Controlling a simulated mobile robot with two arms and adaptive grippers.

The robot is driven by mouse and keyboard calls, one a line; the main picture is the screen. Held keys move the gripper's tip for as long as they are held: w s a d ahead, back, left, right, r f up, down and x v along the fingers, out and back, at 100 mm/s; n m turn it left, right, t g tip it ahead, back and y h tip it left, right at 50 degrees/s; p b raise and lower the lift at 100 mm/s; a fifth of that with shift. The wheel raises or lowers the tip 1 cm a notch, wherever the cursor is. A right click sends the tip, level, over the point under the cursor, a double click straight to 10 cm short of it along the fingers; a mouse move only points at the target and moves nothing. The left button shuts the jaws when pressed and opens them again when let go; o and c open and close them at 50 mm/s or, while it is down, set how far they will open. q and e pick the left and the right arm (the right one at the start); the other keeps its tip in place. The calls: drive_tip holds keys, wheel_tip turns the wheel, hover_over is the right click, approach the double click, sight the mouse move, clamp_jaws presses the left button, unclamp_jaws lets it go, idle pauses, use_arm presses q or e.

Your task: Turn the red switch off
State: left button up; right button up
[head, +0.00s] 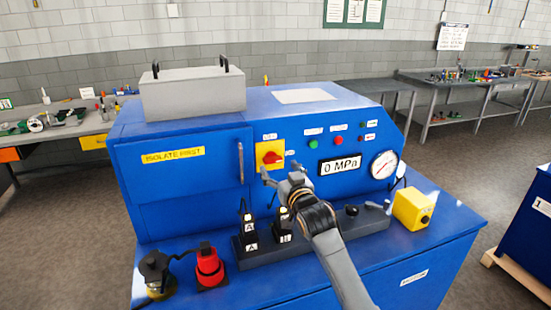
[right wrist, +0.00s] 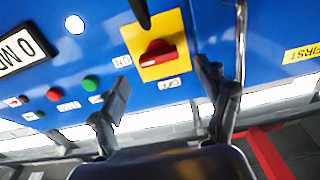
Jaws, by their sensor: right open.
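The red switch (head: 272,157) is a rotary handle on a yellow plate on the front of the blue machine. It also shows in the right wrist view (right wrist: 158,54), where its handle lies roughly crosswise, in line with the ON label (right wrist: 122,61). The OFF label (right wrist: 175,83) sits at another side of the plate. My right gripper (head: 284,176) is open and empty just in front of and below the switch in the head view. In the right wrist view its fingers spread either side of the plate, apart from the handle. My left gripper is not in view.
A pressure display (head: 340,165), a dial gauge (head: 384,164), and green (head: 313,143) and red buttons sit right of the switch. A vertical door handle (head: 241,163) is close on its left. Black tools, a red-black device (head: 208,266) and a yellow box (head: 412,208) stand on the ledge below.

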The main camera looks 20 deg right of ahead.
sight(274, 161)
drive_tip(key=shift+w+p, duration=0.5)
drive_tip(key=shift+w, duration=1.45)
drive_tip(key=c, duration=1.2)
